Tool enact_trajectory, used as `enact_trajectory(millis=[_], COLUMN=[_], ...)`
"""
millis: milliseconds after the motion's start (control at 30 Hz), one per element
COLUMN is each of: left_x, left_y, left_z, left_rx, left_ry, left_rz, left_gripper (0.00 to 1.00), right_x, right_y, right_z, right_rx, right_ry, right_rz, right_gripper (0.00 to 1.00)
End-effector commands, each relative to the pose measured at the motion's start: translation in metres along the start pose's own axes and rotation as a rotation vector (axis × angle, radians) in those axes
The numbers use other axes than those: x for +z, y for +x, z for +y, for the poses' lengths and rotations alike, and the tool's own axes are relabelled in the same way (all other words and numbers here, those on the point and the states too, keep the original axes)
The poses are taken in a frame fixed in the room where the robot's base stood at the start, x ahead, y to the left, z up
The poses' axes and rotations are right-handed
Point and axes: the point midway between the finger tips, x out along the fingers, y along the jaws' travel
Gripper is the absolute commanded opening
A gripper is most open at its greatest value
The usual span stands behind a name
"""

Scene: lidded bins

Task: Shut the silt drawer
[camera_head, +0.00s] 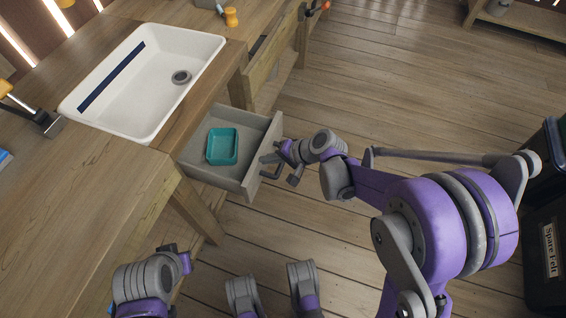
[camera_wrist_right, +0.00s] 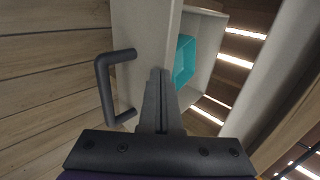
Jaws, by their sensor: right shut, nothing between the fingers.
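The grey silt drawer (camera_head: 247,185) stands pulled out below the sink, with a teal tray (camera_head: 222,146) inside. Its dark bar handle (camera_head: 269,167) is on the front face. My right gripper (camera_head: 280,157) is at the drawer front, close to the handle. In the right wrist view the shut, empty fingers (camera_wrist_right: 160,78) point at the drawer front (camera_wrist_right: 145,35), beside the handle (camera_wrist_right: 102,86) and not around it. I cannot tell whether they touch the front. My left arm's wrist (camera_head: 165,270) shows at the lower left; its fingers cannot be made out.
A white sink (camera_head: 150,80) is set in the wooden bench (camera_head: 95,215) above the drawer. A bench leg (camera_head: 198,210) stands near the drawer. A black bin (camera_head: 545,240) labelled "Spare Felt" is at the right. The plank floor in front of the drawer is otherwise clear.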

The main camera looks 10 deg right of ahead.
Motion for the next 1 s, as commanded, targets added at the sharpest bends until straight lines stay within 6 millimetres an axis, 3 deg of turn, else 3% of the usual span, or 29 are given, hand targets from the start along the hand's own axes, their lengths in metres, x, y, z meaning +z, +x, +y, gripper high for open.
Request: enact_trajectory(millis=[200, 500, 733, 1000], left_x=[0.0, 0.0, 0.0, 0.0], left_y=[-0.001, -0.002, -0.002, -0.002], left_z=[0.0, 0.0, 0.0, 0.0], left_rx=[0.0, 0.0, 0.0, 0.0], left_ry=[0.0, 0.0, 0.0, 0.0], left_rz=[0.0, 0.0, 0.0, 0.0], left_gripper=[0.0, 0.0, 0.0, 0.0], right_x=[0.001, 0.0, 0.0, 0.0], right_y=[0.042, 0.083, 0.098, 0.097], right_z=[-0.039, -0.077, -0.091, -0.09], right_rx=[-0.001, 0.0, 0.0, 0.0], right_ry=[-0.003, -0.001, 0.0, 0.001], right_rz=[-0.004, -0.001, 0.0, 0.0], right_gripper=[0.0, 0.0, 0.0, 0.0])
